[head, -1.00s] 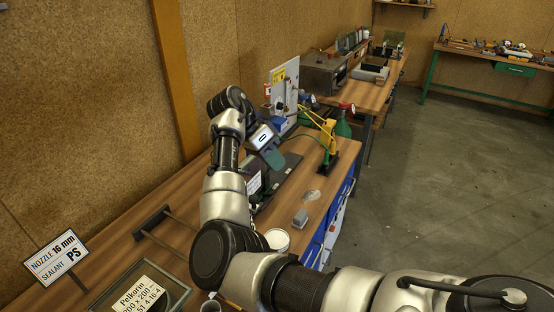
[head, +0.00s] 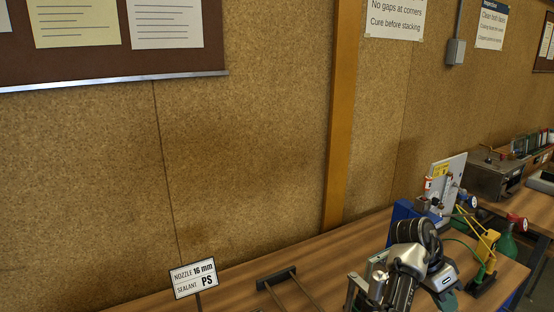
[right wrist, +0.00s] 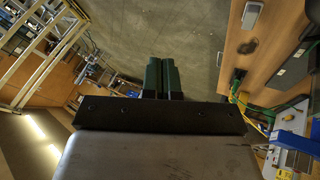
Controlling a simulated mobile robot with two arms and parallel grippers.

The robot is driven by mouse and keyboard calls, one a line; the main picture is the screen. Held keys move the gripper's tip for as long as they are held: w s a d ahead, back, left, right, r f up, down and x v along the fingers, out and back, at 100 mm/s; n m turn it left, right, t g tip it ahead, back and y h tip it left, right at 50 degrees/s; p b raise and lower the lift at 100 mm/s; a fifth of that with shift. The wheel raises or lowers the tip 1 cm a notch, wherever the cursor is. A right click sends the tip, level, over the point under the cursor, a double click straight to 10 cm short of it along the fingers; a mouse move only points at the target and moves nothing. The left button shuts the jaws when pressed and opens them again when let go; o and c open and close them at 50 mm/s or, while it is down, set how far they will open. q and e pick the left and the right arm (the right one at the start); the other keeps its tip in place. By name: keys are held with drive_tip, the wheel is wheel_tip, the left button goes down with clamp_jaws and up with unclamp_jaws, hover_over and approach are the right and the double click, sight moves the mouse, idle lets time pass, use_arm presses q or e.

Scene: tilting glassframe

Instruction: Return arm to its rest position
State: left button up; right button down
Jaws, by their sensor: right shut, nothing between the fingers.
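My right arm (head: 405,272) rises from the bottom edge of the head view, at the lower right, over the wooden bench. Its wrist is bent, and the right gripper (head: 447,301) is cut off partly by the bottom edge. In the right wrist view the two dark green fingers (right wrist: 161,78) lie close side by side, shut, with nothing seen between them. The floor shows beyond their tips. My left arm and left gripper are not in view.
The wooden bench (head: 240,295) carries a sign (head: 194,278), a dark bracket (head: 276,277), a white panel fixture (head: 447,183) and a yellow tool (head: 487,247) near the arm. In the wrist view, open floor (right wrist: 185,35) lies beside the bench.

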drive_tip(key=s+f+n+t+h, duration=0.1)
drive_tip(key=s+f+n+t, duration=0.4)
drive_tip(key=s+f+n, duration=0.45)
drive_tip(key=s+a+f+n+t+y, duration=0.1)
drive_tip(key=s+a+f+n+y, duration=0.2)
drive_tip(key=s+a, duration=0.5)
drive_tip(key=s+a+f+n+t+y, duration=0.2)
drive_tip(key=s+a+n+y, duration=0.2)
drive_tip(key=s+a+n, duration=0.3)
wheel_tip(320, 180, down, 34)
drive_tip(key=s+g+b, duration=0.2)
drive_tip(key=s+b, duration=0.1)
drive_tip(key=b, duration=0.5)
drive_tip(key=s+d+f+b, duration=0.1)
drive_tip(key=s+f+b, duration=0.2)
drive_tip(key=s+f, duration=0.5)
drive_tip(key=s+d+f+b, duration=0.1)
drive_tip(key=s+f+b, duration=0.2)
drive_tip(key=s+f, duration=0.4)
wheel_tip(320, 180, down, 8)
drive_tip(key=shift+s+r+g, duration=0.25)
drive_tip(key=shift+s+g, duration=0.1)
drive_tip(key=shift+g, duration=0.05)
